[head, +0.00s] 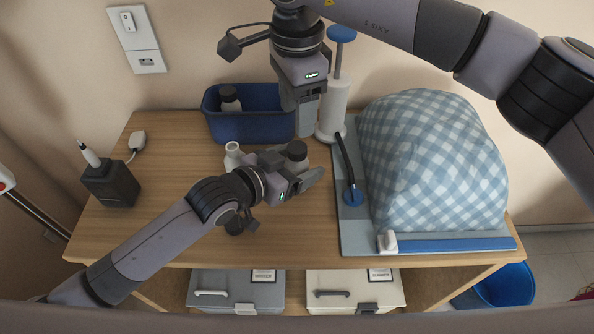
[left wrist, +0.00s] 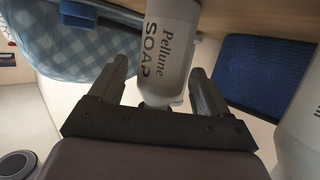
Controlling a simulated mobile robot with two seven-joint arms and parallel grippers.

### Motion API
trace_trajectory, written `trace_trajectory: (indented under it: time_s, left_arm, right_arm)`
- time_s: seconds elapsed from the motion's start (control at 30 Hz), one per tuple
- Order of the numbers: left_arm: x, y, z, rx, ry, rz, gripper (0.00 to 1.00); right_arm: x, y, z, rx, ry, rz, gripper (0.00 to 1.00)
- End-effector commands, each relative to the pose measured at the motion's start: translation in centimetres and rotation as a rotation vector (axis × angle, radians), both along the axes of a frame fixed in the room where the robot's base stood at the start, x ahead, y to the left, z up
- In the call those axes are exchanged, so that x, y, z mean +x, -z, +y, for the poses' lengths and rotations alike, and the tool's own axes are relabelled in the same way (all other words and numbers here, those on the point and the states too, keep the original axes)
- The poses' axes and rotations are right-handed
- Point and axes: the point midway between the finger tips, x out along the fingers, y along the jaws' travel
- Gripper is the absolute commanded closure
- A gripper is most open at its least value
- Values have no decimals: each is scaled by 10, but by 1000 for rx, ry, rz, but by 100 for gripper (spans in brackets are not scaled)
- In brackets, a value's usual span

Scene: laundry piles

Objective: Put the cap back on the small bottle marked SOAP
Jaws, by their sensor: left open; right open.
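A white bottle marked SOAP (left wrist: 168,45) stands between my left gripper's fingers (left wrist: 163,85) in the left wrist view, which looks upside down. The gripper hides most of that bottle, and I cannot tell whether the cap is seated. The neck end is partly hidden in the left wrist view. My right gripper (head: 305,112) is open, pointing down behind this bottle; its fingertips are hard to make out.
Another white bottle (head: 232,155) stands to the left. A blue bin (head: 240,127) holds a dark-capped bottle (head: 230,98). A white cylinder (head: 333,108) stands at the back. A checked cloth bundle (head: 430,160) fills the right side. A dark holder (head: 110,184) is at far left.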

Motion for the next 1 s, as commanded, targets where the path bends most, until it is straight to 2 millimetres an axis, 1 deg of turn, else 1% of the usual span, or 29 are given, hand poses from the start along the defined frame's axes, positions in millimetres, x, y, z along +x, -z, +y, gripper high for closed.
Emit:
trace_trajectory:
  time_s: [0.07,0.1,0.17,0.2,0.27,0.3,0.33,0.47,0.57,0.67,0.9,1.0]
  left_arm:
    - [0,0,0,0,0,0,23]
    - [0,0,0,0,0,0,26]
    - [0,0,0,0,0,0,46]
    - [0,0,0,0,0,0,59]
    - [0,0,0,0,0,0,78]
    - [0,0,0,0,0,0,91]
    - [0,0,0,0,0,0,100]
    - [0,0,0,-1,0,1,100]
    - [0,0,0,-1,0,1,100]
    - [0,0,0,-1,0,1,100]
    - [0,0,0,-1,0,1,100]
    - [0,0,0,-1,0,1,100]
  right_arm:
    - [0,0,0,0,0,0,41]
    - [0,0,0,0,0,0,41]
    - [0,0,0,0,0,0,41]
    - [0,0,0,0,0,0,41]
    - [0,0,0,0,0,0,41]
    - [0,0,0,0,0,0,41]
    - [0,0,0,0,0,0,41]
    - [0,0,0,0,-14,0,41]
    - [0,0,0,0,-72,0,41]
    - [0,0,0,0,-183,0,41]
    - [0,0,0,0,-524,0,41]
    - [0,0,0,0,-639,0,41]
